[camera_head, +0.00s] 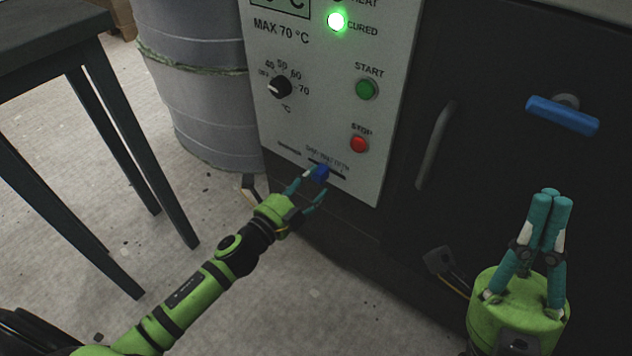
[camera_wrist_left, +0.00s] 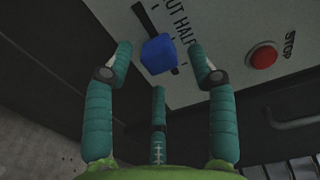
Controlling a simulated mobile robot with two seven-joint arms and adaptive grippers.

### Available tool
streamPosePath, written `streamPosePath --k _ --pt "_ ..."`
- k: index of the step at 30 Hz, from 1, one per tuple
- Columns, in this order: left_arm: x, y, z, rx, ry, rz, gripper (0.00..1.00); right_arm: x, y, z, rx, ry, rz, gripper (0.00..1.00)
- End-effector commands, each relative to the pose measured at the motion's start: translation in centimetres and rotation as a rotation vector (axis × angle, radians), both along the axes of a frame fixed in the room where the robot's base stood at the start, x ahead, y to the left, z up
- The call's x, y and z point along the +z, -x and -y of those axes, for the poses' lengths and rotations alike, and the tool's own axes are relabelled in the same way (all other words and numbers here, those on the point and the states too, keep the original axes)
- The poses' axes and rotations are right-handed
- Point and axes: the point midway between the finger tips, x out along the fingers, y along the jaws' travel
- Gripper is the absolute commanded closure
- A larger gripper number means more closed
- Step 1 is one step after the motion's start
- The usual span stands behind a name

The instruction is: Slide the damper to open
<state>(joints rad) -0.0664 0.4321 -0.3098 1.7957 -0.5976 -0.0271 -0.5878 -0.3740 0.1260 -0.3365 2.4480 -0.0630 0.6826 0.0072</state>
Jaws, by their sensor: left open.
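The damper is a blue knob (camera_head: 320,173) on a dark slot low on the grey control panel. In the head view it sits toward the left part of the slot. In the left wrist view the knob (camera_wrist_left: 159,55) lies between and just beyond the fingertips, with the slot running past it and "HALF" printed beside it. My left gripper (camera_head: 313,187) is open, its green fingers around the knob; contact cannot be made out. Its three fingers also show in the left wrist view (camera_wrist_left: 160,60). My right gripper (camera_head: 551,197) is shut and empty, in front of the dark door.
The panel carries a temperature dial (camera_head: 280,87), a green start button (camera_head: 367,89), a red stop button (camera_head: 359,144) and a lit green lamp (camera_head: 336,20). A door handle (camera_head: 435,145) and a blue handle (camera_head: 563,115) stick out at right. A grey drum (camera_head: 200,100) and a dark table (camera_head: 50,35) stand left.

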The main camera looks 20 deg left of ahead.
Motion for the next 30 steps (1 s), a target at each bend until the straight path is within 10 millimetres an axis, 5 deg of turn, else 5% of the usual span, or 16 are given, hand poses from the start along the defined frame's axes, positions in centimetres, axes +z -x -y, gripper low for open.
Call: streamPosePath --k 6,15,20,26,30 --pt "-0.1 -1.9 0.6 0.001 0.001 0.000 0.43 -0.3 0.3 0.5 -0.002 -0.021 0.031 1.00" --pt "-0.1 -2.1 0.7 0.001 0.001 -0.003 0.43 -0.3 0.4 0.6 -0.003 -0.023 0.036 1.00" --pt "-0.1 -2.1 0.7 0.001 0.001 -0.003 1.00 -0.3 0.4 0.6 -0.003 -0.023 0.036 1.00" --pt "-0.1 -2.0 0.8 0.001 0.002 -0.003 1.00 -0.2 0.3 0.5 -0.003 -0.022 0.036 1.00" --pt "0.0 -1.3 2.8 -0.001 0.007 -0.005 1.00 0.1 0.1 0.3 -0.006 -0.012 0.023 1.00"
